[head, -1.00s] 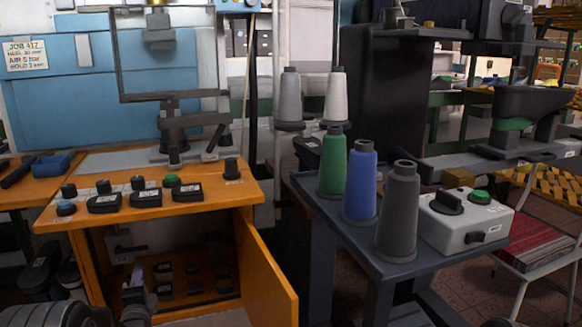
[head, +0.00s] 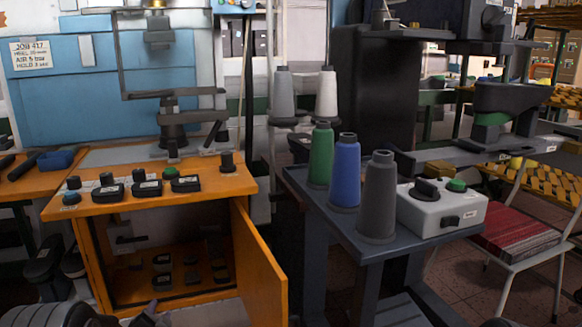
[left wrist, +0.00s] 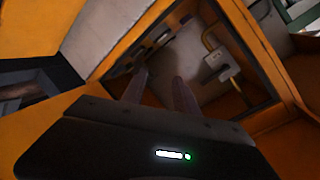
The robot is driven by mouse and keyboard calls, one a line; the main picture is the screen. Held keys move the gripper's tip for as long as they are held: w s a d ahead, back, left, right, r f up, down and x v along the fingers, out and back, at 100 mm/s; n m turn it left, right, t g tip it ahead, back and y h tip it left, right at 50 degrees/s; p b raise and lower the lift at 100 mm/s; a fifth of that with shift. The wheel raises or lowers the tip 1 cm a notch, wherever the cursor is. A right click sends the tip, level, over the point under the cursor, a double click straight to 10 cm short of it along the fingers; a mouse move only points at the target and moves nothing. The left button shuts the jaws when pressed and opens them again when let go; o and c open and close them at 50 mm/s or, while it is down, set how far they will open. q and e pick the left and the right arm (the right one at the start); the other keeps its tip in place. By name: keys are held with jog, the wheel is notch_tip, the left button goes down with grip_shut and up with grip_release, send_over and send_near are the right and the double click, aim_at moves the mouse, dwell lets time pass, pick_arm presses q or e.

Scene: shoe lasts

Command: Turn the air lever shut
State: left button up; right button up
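A small dark lever-like handle (head: 126,239) shows on the back wall inside the open orange cabinet (head: 262,262), at the upper left of the opening. It is too small to read its exact setting. In the left wrist view a grey fitting (left wrist: 214,61) with a yellow pipe is on the cabinet's inner wall; I cannot tell for sure whether it is the air lever. My left gripper (head: 150,312) is low in front of the cabinet. Its fingers (left wrist: 160,88) are apart and empty, pointing into the opening. My right gripper is out of view.
The cabinet door stands open on the right side. Several dark parts (head: 190,257) lie inside on the cabinet floor. Above is an orange bench top (head: 215,192) with black devices and knobs. To the right, a dark stand (head: 300,178) carries thread cones and a white control box (head: 450,210).

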pick_arm(q)
jog(key=s+d+f+n+g+h, duration=0.25)
jog(key=s+d+f, duration=0.35)
jog(key=f, duration=0.3)
jog(key=s+d+f+n+g+h, duration=0.1)
jog(key=s+d+f+n+g, duration=0.25)
jog(key=s+d+f, duration=0.35)
jog(key=s+d+f+n+g+h, duration=0.15)
jog(key=s+d+f, duration=0.25)
jog(key=s, duration=0.4)
jog(key=s+d+f+n+g+h, duration=0.1)
jog(key=s+d+f+g, duration=0.25)
jog(key=s, duration=0.45)
jog(key=s+d+f+n+g+h, duration=0.2)
jog(key=s+d+f, duration=0.25)
jog(key=s, duration=0.45)
notch_tip(320, 180, up, 33)
jog(key=s+d+p, duration=0.1)
jog(key=d+p, duration=0.1)
jog(key=p, duration=2.9)
jog(key=shift+s+f+m, duration=0.15)
jog(key=shift+f+m, duration=0.05)
jog(key=shift+m, duration=0.25)
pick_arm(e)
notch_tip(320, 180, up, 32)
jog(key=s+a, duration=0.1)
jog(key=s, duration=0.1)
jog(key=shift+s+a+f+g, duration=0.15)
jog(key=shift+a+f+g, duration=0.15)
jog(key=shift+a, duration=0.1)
